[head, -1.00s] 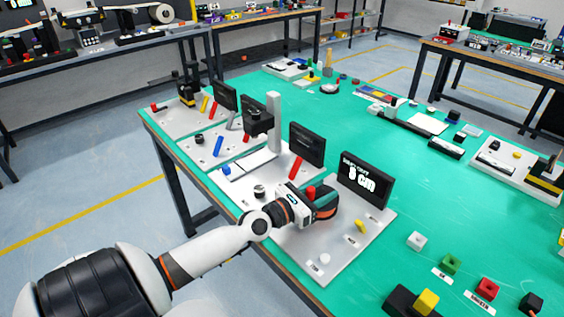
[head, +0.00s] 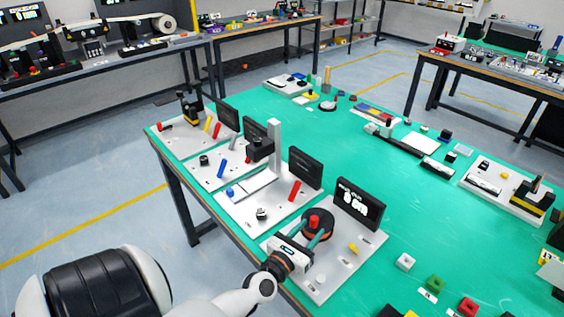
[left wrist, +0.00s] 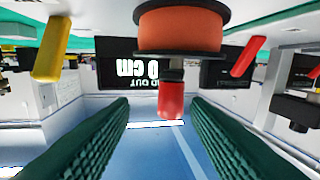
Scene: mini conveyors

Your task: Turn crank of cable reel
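The cable reel (head: 327,237) is a dark-flanged drum on a white board, with a red crank handle (head: 314,219). In the left wrist view the drum shows as an orange cylinder (left wrist: 180,30) and the handle as a red knob (left wrist: 171,98). My left gripper (head: 316,229) is at the reel, coming from the front edge. Its two green ribbed fingers stand apart in the left wrist view (left wrist: 165,115); the red knob shows in the gap between them, touching neither visibly. The black display (head: 359,203) behind the reel reads 0 cm. My right gripper is not in view.
A yellow piece (head: 353,249) and a white knob (head: 321,280) sit on the same board. Boards with a red lever (head: 295,190) and a blue lever (head: 221,168) stand to the left. Coloured blocks (head: 436,284) lie to the right. The middle of the green table is clear.

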